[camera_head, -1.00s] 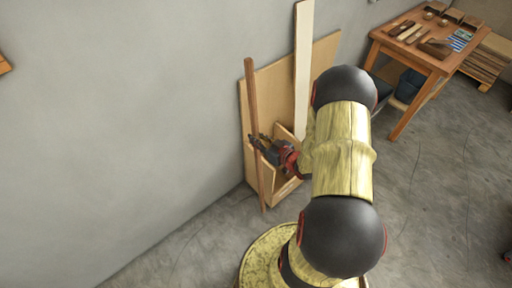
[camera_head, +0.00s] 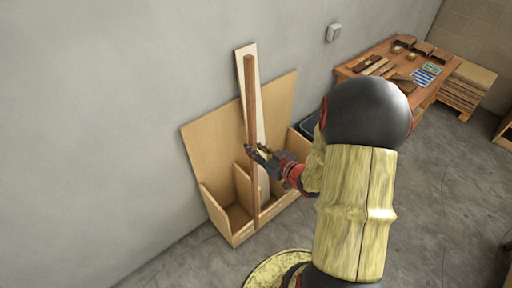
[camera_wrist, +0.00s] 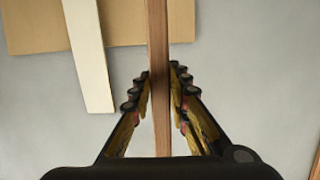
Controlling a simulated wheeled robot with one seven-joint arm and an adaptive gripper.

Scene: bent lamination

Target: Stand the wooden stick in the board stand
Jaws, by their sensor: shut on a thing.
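The wooden stick (camera_head: 250,95) is long, thin and reddish brown, and stands about upright. My gripper (camera_head: 256,151) is shut on it near its middle. The wrist view shows the stick (camera_wrist: 158,110) running between the two fingers (camera_wrist: 162,85). The board stand (camera_head: 195,145) is a light plywood box with a tall back panel and dividers, against the wall. The stick passes in front of the stand, its lower end over or near the front wall. I cannot tell whether that end is inside, outside or touching.
A pale board (camera_head: 242,56) leans upright in the stand, behind the stick; it also shows in the wrist view (camera_wrist: 88,60). A wooden workbench (camera_head: 350,74) with tools stands at the back right, beside stacked boards (camera_head: 470,85). The left compartment looks empty. Floor is clear in front.

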